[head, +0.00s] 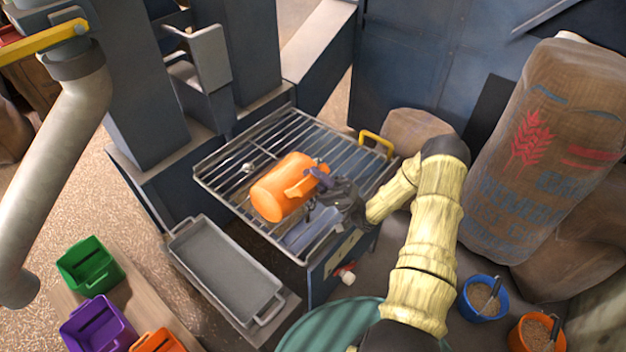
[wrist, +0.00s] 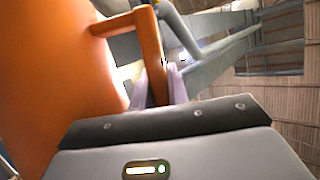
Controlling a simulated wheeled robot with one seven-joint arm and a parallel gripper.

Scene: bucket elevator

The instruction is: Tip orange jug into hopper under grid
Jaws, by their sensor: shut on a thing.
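The orange jug (head: 280,190) is tilted on its side above the metal grid (head: 225,165) of the hopper. My gripper (head: 318,178) is shut on the jug's handle, to the right of its body. In the wrist view the jug's orange wall (wrist: 55,75) fills the left side, and its handle (wrist: 150,55) stands between my gripper's fingers (wrist: 160,85). The jug's mouth and any contents are hidden from me.
A yellow handle (head: 376,142) stands at the grid's back right corner. A grey tray (head: 228,270) sits in front of the hopper. Green (head: 90,265) and purple (head: 97,322) bins stand at lower left. Blue (head: 483,297) and orange (head: 537,332) buckets of grain and large sacks (head: 545,150) are at right.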

